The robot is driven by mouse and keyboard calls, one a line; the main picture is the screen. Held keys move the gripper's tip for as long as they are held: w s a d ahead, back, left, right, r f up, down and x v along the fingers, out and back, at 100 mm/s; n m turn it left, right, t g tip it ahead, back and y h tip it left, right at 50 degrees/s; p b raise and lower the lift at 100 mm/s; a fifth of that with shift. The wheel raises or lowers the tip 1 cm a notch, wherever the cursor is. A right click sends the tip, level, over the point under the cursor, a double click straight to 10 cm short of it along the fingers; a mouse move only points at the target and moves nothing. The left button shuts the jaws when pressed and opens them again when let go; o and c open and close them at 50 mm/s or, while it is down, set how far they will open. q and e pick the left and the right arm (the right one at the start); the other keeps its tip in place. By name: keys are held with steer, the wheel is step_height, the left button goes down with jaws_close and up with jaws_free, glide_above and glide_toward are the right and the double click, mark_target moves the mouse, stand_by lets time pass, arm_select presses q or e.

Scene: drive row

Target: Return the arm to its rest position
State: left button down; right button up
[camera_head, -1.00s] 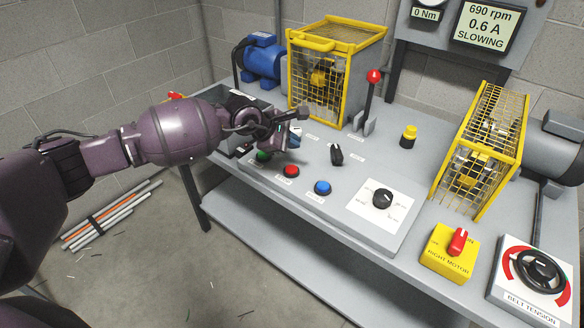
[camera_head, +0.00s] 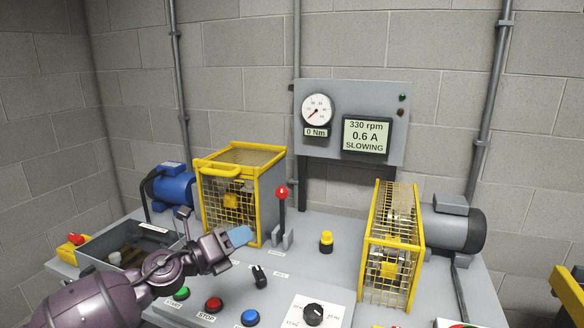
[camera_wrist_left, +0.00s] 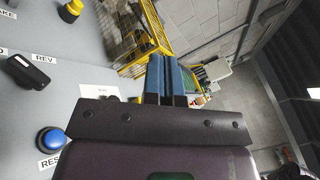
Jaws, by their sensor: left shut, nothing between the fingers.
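My left arm comes in from the lower left of the head view. My left gripper (camera_head: 238,237) is above the bench, over the area behind the buttons, with its blue fingers pointing right. In the left wrist view its two fingers (camera_wrist_left: 166,77) lie together, shut with nothing between them. The green start button (camera_head: 181,293), red stop button (camera_head: 214,304) and blue reset button (camera_head: 250,317) are below it in the head view, apart from it. The black direction switch (camera_head: 259,276) is just to its right. My right gripper is not in view.
A yellow guard cage (camera_head: 234,195) stands behind the gripper, beside a red-knobbed lever (camera_head: 281,205). A second cage (camera_head: 391,245) and a grey motor (camera_head: 455,228) are at right. An open tray (camera_head: 98,249) is at left. The display (camera_head: 367,135) reads 330 rpm, 0.6 A, SLOWING.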

arm_select(q)
steer(key=s+a+f+n+t+y, duration=0.1)
steer(key=s+a+f+n+y, duration=0.25)
steer(key=f+n, duration=0.4)
steer(key=s+a+f+n+t+y, duration=0.2)
steer(key=s+a+f+n+y, duration=0.15)
steer(key=n, duration=0.75)
steer(key=s+a+f+n+t+y, duration=0.1)
steer(key=s+a+f+n+y, duration=0.1)
steer(key=s+f+n+y, duration=0.5)
steer(key=s+a+f+n+g, duration=0.2)
steer(key=s+f+n, duration=0.3)
steer(key=s, duration=0.5)
steer(key=s+a+f+n+g+y, duration=0.1)
steer(key=s+a+f+n+g, duration=0.2)
steer(key=s+f, duration=0.7)
steer(key=s+a+n, duration=0.1)
steer(key=a+n, duration=0.1)
steer(key=shift+a+f, duration=0.15)
steer(key=shift+a, duration=0.15)
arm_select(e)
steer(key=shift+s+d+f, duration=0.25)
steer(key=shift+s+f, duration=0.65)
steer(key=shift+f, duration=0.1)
arm_select(q)
steer(key=shift+n, duration=0.25)
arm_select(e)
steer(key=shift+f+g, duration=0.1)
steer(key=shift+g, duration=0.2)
